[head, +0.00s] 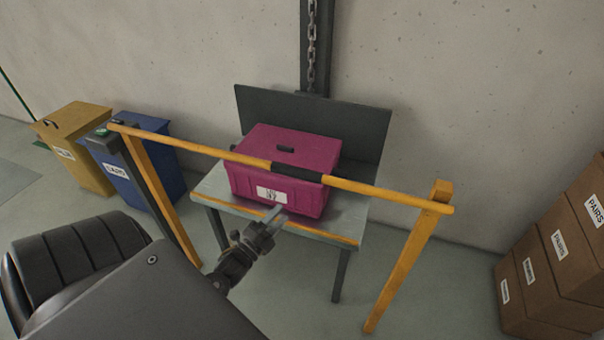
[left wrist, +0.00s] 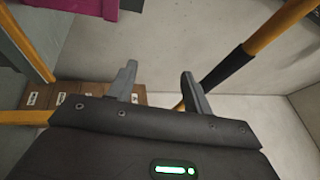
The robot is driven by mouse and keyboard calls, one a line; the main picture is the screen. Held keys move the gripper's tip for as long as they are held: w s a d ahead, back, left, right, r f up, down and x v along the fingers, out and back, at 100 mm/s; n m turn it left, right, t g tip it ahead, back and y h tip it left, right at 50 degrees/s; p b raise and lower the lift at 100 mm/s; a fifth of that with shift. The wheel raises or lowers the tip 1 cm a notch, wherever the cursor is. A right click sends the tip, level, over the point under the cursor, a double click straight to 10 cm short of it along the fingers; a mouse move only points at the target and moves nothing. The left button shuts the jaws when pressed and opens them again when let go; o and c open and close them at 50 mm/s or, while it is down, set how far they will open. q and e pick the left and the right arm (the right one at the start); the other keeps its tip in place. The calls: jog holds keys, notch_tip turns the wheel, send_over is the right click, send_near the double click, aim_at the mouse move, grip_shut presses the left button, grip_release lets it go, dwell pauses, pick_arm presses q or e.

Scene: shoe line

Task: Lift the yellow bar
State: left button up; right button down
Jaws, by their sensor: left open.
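The yellow bar (head: 375,190) runs across the head view in front of a table, resting on two yellow posts. It has a black grip section (head: 298,173) near its middle. In the left wrist view the bar (left wrist: 275,28) slants on the right, with its black section (left wrist: 226,70) beyond the right finger. My left gripper (head: 274,219) is open and empty, below and a little left of the black section in the head view. In the left wrist view its two fingers (left wrist: 158,82) are apart with nothing between them. My right gripper is not in view.
A magenta box (head: 280,185) with a label sits on the table (head: 345,215) behind the bar. The right post (head: 405,265) stands on the floor. Blue (head: 150,165) and yellow (head: 75,150) bins are at left; stacked cartons (head: 555,255) are at right.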

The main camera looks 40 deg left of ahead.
aim_at(300, 168)
pick_arm(q)
notch_tip(300, 168, up, 10)
jog(key=s+d+m+t+h, duration=0.1)
jog(key=m+t+h, duration=0.2)
jog(key=m, duration=0.1)
jog(key=p+x, duration=0.3)
jog(key=x, duration=0.6)
jog(key=shift+w+r, duration=0.2)
jog(key=shift+r, duration=0.15)
jog(key=shift+w+d+r+p, duration=0.1)
jog(key=shift+w+r+p, duration=0.15)
jog(key=shift+w+p, duration=0.3)
grip_shut()
jog(key=shift+w, duration=0.1)
